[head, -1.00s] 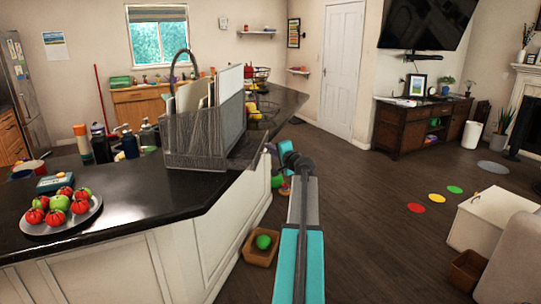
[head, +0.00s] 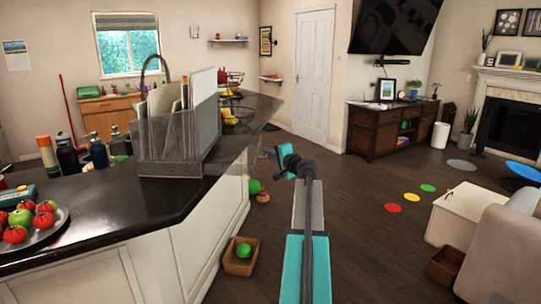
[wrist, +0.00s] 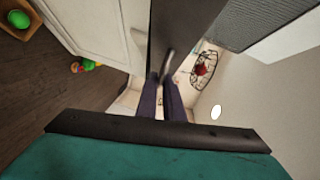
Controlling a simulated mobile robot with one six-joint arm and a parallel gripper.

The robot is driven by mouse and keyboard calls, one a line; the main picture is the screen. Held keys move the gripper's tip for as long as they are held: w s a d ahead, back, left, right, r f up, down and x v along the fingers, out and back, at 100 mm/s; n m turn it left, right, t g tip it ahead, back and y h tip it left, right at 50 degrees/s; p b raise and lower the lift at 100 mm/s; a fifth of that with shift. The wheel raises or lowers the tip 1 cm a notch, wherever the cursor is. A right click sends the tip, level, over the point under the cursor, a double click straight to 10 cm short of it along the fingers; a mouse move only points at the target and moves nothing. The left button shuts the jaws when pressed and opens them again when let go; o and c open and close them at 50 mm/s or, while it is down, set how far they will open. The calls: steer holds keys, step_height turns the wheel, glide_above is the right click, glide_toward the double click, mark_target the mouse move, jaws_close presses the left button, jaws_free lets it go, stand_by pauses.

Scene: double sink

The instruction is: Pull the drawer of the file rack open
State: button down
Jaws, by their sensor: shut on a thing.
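The file rack (head: 165,148) is a grey mesh box on the black counter, with upright folders and papers in it. My gripper (wrist: 162,95) is to the right of the rack, beyond the counter edge in the head view. Its dark fingers are shut around a thin grey piece, seemingly the drawer handle (wrist: 168,63), in the wrist view. In the head view my gripper's teal body shows, but its fingertips and the handle are hidden or too small to make out. A greyish see-through area lies right of the rack; I cannot tell how far out the drawer stands.
The counter (head: 110,200) carries bottles (head: 67,158) and a plate of tomatoes and apples (head: 30,222). A brown box with a green ball (head: 240,258) stands on the floor beside the cabinet. Open floor lies to the right, with coloured discs and a white chest (head: 465,215).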

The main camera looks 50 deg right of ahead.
steer(key=c, duration=1.9)
jaws_free()
steer(key=shift+w+a+r, duration=0.1)
steer(key=shift+a, duration=0.05)
steer(key=b+v, duration=0.2)
steer(key=v, duration=1.2)
steer(key=shift+w+f, duration=0.1)
steer(key=shift+f, duration=0.1)
